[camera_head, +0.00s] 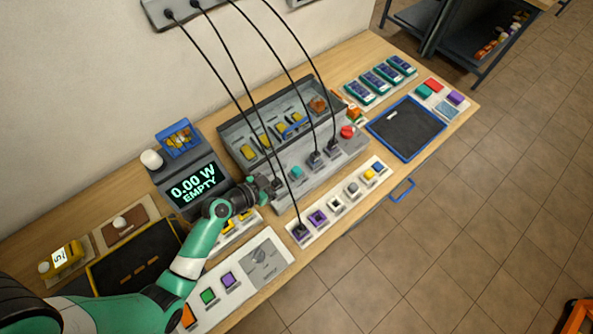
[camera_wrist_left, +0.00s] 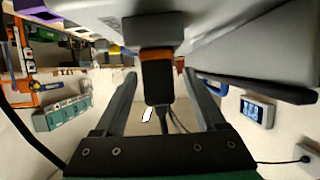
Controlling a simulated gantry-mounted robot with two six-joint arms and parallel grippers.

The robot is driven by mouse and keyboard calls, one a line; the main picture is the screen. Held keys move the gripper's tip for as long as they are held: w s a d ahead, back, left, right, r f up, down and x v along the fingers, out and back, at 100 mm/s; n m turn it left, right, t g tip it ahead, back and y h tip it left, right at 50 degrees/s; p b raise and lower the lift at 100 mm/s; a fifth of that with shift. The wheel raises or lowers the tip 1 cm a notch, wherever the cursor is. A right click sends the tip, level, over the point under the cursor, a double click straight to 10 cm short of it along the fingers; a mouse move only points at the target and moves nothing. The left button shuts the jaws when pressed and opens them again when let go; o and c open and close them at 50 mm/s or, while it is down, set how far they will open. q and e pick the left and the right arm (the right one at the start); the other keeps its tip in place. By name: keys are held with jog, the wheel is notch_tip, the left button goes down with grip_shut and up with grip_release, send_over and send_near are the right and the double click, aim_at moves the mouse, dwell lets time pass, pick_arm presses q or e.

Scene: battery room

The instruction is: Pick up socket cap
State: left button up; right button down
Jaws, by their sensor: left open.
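My left gripper (camera_head: 268,187) is at the near left end of the grey charging station's front ledge. In the left wrist view, its two fingers (camera_wrist_left: 165,95) are open on either side of a black plug (camera_wrist_left: 157,82) with an orange band and a cable. The plug meets a dark socket block (camera_wrist_left: 150,32) on a pale surface. I see a gap on each side of the plug. I cannot tell for certain which piece is the socket cap; a small teal piece (camera_head: 296,172) sits on the ledge beside the gripper. My right gripper is not in view.
The grey station (camera_head: 240,132) has cables and a red button (camera_head: 347,131). A white strip (camera_head: 325,222) with several coloured pieces lies in front. A display (camera_head: 192,189) reads "0.00 W EMPTY".

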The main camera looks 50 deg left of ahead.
aim_at(293, 173)
pick_arm(q)
jog(key=x, duration=0.3)
jog(key=shift+s, duration=0.1)
grip_shut()
jog(key=shift+r, duration=0.1)
jog(key=shift+r, duration=0.25)
jog(key=r+p, duration=0.1)
jog(key=r, duration=0.1)
jog(key=d+r+p, duration=0.1)
jog(key=r, duration=0.1)
jog(key=shift+r, duration=0.15)
jog(key=s+d+r+p, duration=0.1)
jog(key=d+r+p, duration=0.1)
jog(key=d+r, duration=0.2)
jog(key=s+d+r+p, duration=0.1)
jog(key=d+r, duration=0.3)
jog(key=d, duration=0.4)
jog(key=shift+s+d+p, duration=0.2)
jog(key=shift+d+p, duration=0.15)
jog(key=shift+p, duration=0.25)
